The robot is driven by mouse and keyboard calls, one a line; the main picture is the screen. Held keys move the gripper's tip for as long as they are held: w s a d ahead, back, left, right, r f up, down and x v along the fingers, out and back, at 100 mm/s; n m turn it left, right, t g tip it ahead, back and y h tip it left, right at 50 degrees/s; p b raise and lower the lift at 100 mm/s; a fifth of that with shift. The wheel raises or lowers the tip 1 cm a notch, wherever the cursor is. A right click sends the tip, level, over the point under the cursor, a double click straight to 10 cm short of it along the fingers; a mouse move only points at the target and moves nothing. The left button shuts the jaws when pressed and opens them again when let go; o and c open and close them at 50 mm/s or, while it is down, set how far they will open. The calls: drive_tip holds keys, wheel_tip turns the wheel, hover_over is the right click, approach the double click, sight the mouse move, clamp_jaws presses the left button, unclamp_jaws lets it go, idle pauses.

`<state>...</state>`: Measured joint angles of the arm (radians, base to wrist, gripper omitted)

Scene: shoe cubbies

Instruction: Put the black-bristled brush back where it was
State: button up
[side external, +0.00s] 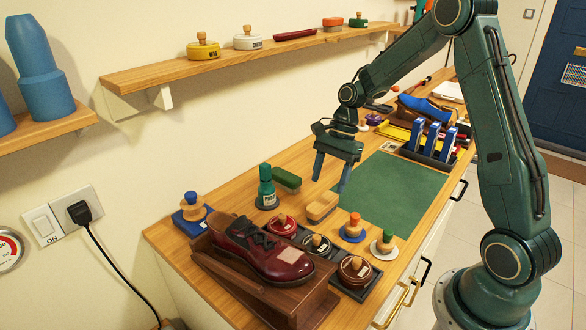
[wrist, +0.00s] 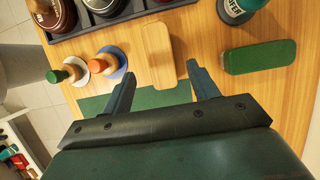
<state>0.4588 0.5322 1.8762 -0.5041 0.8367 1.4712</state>
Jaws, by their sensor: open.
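Two brush-like blocks lie on the wooden bench, and I cannot tell which has black bristles. One is a plain wooden block (side external: 322,206), seen from above in the wrist view (wrist: 159,52). The other has a green back (side external: 287,180) and lies to its right in the wrist view (wrist: 260,57). Bristle colour is not clear on either. My gripper (side external: 331,178) is open and empty, above the bench and pointing down. In the wrist view the wooden block's near end shows between the fingertips (wrist: 160,76), with no contact visible.
A green bottle (side external: 266,188) stands left of the wooden block. Orange-topped (side external: 354,226) and green-topped (side external: 386,240) daubers stand to its right. A tray of tins and a red shoe (side external: 268,248) are in front. The green mat (side external: 395,190) is bare. A wall shelf (side external: 225,62) holds several items.

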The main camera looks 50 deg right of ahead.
drive_tip(key=shift+v, duration=2.5)
drive_tip(key=s+a+r+n+t+h, duration=0.2)
drive_tip(key=s+a+r+n+h, duration=0.1)
drive_tip(key=s+a+r+n, duration=0.7)
drive_tip(key=s+a+r+n+t+h, duration=0.1)
drive_tip(key=s+r+n+t, duration=0.2)
drive_tip(key=s+n, duration=0.5)
drive_tip(key=shift+s+t, duration=0.3)
drive_tip(key=shift+s, duration=2.05)
drive_tip(key=shift+a, duration=0.15)
